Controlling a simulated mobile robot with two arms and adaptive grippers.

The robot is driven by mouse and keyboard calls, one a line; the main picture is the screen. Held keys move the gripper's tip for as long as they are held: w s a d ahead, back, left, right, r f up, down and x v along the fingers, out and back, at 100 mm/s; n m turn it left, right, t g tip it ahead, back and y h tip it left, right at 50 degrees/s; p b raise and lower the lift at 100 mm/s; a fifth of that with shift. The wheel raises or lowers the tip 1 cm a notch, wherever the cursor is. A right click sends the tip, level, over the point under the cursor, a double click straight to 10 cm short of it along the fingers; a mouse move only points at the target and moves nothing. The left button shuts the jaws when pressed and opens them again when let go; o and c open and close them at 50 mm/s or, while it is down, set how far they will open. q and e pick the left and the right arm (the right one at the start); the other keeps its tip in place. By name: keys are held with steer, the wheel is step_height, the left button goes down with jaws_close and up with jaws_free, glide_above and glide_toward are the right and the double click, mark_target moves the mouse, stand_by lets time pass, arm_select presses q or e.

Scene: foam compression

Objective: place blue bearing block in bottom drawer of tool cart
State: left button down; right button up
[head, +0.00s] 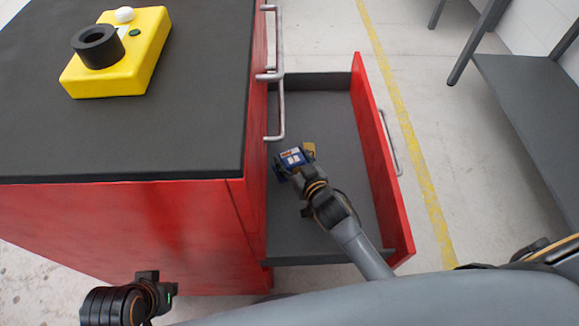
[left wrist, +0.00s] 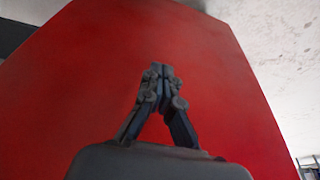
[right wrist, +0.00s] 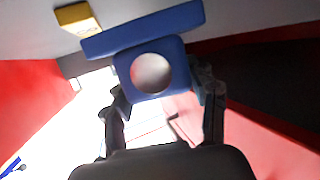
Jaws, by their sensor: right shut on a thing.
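The blue bearing block (head: 293,158) is between the fingers of my right gripper (head: 290,170), over the open bottom drawer (head: 322,110) of the red tool cart (head: 120,225). In the right wrist view the block (right wrist: 182,78) shows a round hole and a wide base, with the gripper (right wrist: 165,88) shut on its sides. I cannot tell whether the block touches the drawer floor. My left gripper (head: 170,290) is empty beside the cart's red side. In the left wrist view its fingertips (left wrist: 160,72) meet, so it is shut.
A small yellow object (head: 309,149) is in the drawer close beside the block. A yellow box with a black ring (head: 118,55) is on the cart's dark top. Metal handles (head: 280,95) stick out above the drawer. A grey shelf (head: 530,105) stands at right.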

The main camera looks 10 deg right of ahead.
steer(key=shift+w+a+f, duration=0.15)
steer(key=shift+w+a, duration=0.05)
steer(key=f+b, duration=0.1)
steer(key=f, duration=0.1)
steer(key=shift+w+a+f+b, duration=0.1)
steer(key=shift+a+f+b, duration=0.1)
steer(key=shift+f+b, duration=0.2)
steer(key=shift+f, duration=0.35)
arm_select(q)
steer(key=shift+w+d+f+t, duration=0.15)
steer(key=shift+w+f+t, duration=0.1)
steer(key=shift+w, duration=0.2)
steer(key=shift+w+d+f+t, duration=0.15)
steer(key=shift+w+t, duration=0.1)
steer(key=shift+w, duration=0.2)
steer(key=shift+w+d+r, duration=0.1)
steer(key=shift+w, duration=0.25)
